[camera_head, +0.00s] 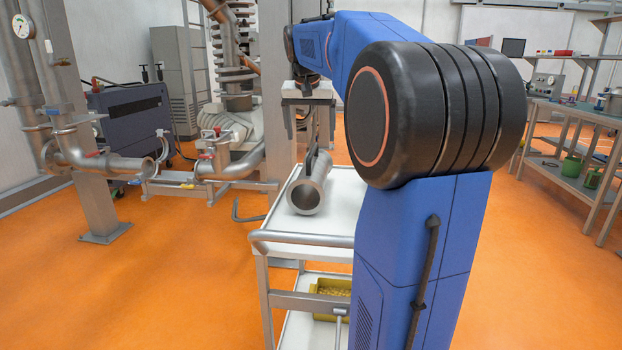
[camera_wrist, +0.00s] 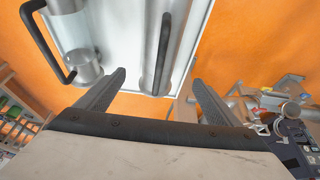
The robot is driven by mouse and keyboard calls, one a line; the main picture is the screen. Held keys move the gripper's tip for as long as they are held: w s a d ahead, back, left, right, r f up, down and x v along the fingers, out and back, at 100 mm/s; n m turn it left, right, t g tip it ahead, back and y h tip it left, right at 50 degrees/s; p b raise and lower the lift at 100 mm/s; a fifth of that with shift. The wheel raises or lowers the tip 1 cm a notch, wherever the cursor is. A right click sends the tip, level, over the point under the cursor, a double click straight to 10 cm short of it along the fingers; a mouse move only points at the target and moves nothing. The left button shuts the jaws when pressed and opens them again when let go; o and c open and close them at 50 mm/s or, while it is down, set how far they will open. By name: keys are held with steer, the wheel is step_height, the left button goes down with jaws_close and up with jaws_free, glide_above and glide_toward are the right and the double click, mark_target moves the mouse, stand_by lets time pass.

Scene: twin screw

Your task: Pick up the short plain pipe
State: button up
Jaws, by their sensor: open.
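The short plain pipe (camera_head: 307,194) is a grey metal tube with a dark handle along its top. It lies on the white cart top (camera_head: 285,222), its open end facing me. My gripper (camera_head: 307,122) is open and empty above the far part of the pipe. In the wrist view, the pipe (camera_wrist: 154,62) and its black handle show ahead between the two fingertips (camera_wrist: 158,78), apart from them. The upper end of the pipe is cut off there.
In the wrist view, a second pipe with a glass section (camera_wrist: 78,38) and a black handle lies to the left on the cart; my arm hides it in the head view. A yellow bin (camera_head: 328,298) sits on the lower shelf. Fixed piping (camera_head: 110,163) stands at left.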

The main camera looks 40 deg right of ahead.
mark_target(313, 163)
steer(key=shift+x, duration=6)
steer(key=shift+s+f, duration=0.1)
steer(key=shift+f, duration=0.1)
steer(key=c, duration=2.1)
steer(key=shift+o, duration=0.2)
steer(key=shift+r, duration=0.1)
step_height(313, 163, up, 10)
steer(key=shift+r, duration=0.2)
